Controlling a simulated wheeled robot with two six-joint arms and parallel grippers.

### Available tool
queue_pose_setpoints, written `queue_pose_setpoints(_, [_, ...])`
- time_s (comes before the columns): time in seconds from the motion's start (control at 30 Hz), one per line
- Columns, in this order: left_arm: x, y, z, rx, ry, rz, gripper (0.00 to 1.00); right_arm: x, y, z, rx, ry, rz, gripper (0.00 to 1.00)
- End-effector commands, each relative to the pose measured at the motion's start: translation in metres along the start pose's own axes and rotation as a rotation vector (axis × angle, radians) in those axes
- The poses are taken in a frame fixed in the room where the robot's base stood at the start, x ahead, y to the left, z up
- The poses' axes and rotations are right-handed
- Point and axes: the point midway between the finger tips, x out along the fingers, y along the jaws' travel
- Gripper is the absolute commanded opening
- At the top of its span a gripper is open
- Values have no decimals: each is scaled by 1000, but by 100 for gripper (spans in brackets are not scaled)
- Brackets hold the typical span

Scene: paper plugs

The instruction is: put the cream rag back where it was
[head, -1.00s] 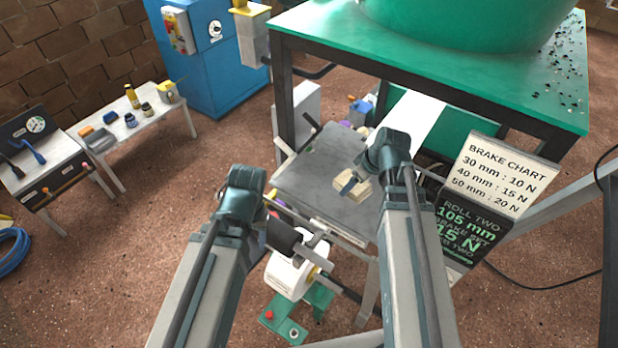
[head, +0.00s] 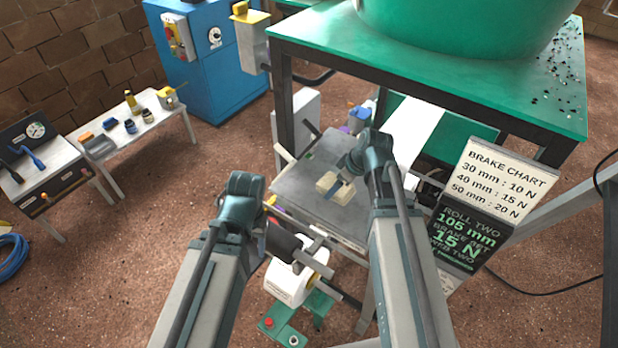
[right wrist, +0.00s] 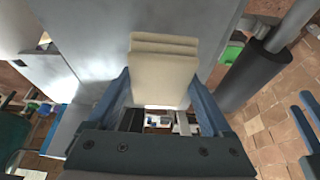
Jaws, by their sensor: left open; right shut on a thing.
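The cream rag (head: 336,188) is a folded block in my right gripper (head: 345,186), over the grey table plate (head: 300,192). In the right wrist view the rag (right wrist: 163,68) sits between the two blue fingers of the right gripper (right wrist: 165,100), its folded layers at the far end. I cannot tell whether the rag touches the plate. My left gripper (head: 312,256) is open near the white paper roll (head: 290,282), below the plate's front edge; its fingers are partly hidden by my arm.
The brake chart board (head: 485,200) stands right of the plate. The green bench (head: 440,95) rises behind it, with a white paper strip (head: 417,125) hanging below. A white side table (head: 150,125) with bottles and a blue cabinet (head: 207,60) stand far left.

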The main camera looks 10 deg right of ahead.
Motion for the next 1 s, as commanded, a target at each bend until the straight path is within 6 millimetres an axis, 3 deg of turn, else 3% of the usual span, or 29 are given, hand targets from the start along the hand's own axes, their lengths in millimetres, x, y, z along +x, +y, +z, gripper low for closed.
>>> queue_pose_setpoints(0.1, [0, 0, 0, 0, 0, 0, 52, 13, 2, -31, -5, -1, -2, 40])
queue_pose_setpoints(0.3, [0, 0, 0, 0, 0, 0, 52, 25, 1, -60, -1, 0, -1, 39])
queue_pose_setpoints(0.67, [0, 0, 0, 0, 0, 0, 52, 29, 0, -70, 0, 0, 0, 39])
queue_pose_setpoints(0.87, [0, 0, 0, 0, 0, 0, 52, 40, 1, -97, -2, -1, -1, 39])
queue_pose_setpoints(1.0, [27, 3, -2, -1, 0, 0, 52, 64, 0, -84, 1, -1, 0, 39])
